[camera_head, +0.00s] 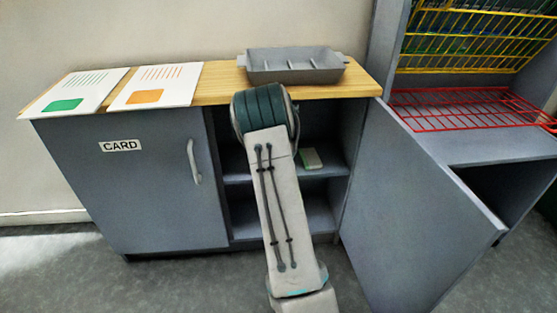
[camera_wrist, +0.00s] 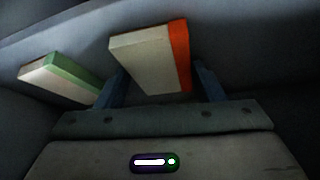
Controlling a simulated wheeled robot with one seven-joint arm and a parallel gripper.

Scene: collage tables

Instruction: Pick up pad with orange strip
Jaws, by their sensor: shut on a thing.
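The pad with the orange strip (camera_wrist: 148,62) is a pale block with an orange band down its right side in the wrist view. My gripper (camera_wrist: 158,80) is shut on it, with one blue finger on each side. In the head view my arm hides the pad and the gripper, which are inside the cabinet. A second pad with a green strip (camera_wrist: 62,78) is to the left in the wrist view. It also shows on the shelf in the head view (camera_head: 311,158).
The cabinet shelf (camera_head: 328,170) is around my arm. Its open door (camera_head: 415,215) swings out at right. A closed door marked CARD (camera_head: 140,185) is at left. On the wooden top (camera_head: 218,88) are two printed sheets (camera_head: 155,84) and a grey divided tray (camera_head: 293,67).

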